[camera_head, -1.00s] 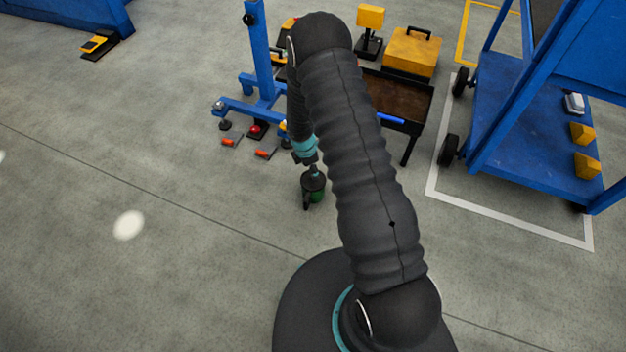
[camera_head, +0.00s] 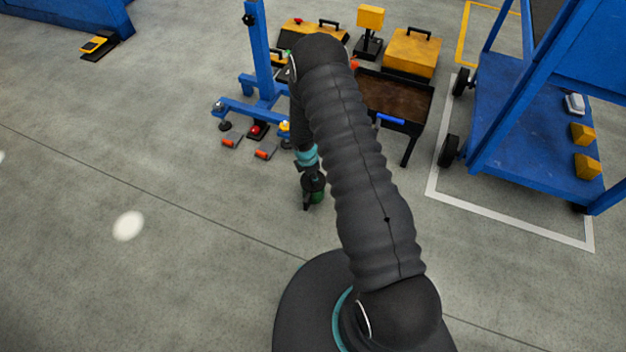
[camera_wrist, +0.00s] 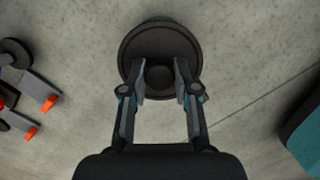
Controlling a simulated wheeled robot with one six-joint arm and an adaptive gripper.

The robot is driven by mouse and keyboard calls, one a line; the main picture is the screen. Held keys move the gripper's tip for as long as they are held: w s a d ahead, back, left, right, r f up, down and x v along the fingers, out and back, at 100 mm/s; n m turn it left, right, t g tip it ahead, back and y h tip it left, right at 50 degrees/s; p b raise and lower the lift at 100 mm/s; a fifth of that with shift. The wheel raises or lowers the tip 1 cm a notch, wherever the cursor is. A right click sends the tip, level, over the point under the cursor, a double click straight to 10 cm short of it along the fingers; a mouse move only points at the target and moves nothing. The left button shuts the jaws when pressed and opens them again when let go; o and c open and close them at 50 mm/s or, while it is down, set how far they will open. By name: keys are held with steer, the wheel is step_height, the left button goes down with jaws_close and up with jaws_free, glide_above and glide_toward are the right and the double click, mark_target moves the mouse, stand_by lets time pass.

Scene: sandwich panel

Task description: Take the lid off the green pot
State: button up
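The green pot (camera_head: 319,197) stands on the concrete floor in the head view, partly covered by my gripper (camera_head: 313,183). Its dark round lid (camera_wrist: 134,50) fills the top middle of the wrist view, with a round knob (camera_wrist: 159,76) at its centre. In the wrist view my gripper (camera_wrist: 160,84) is open, with one finger on each side of the knob. A gap shows between each finger and the knob. How far down the fingertips reach along the knob cannot be told.
A brown-topped bench (camera_head: 397,97) and yellow toolbox (camera_head: 411,52) stand behind my arm. A blue wheeled rack (camera_head: 530,120) is at right. Floor left of the pot is clear.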

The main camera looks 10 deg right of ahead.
steer(key=shift+c, duration=0.7)
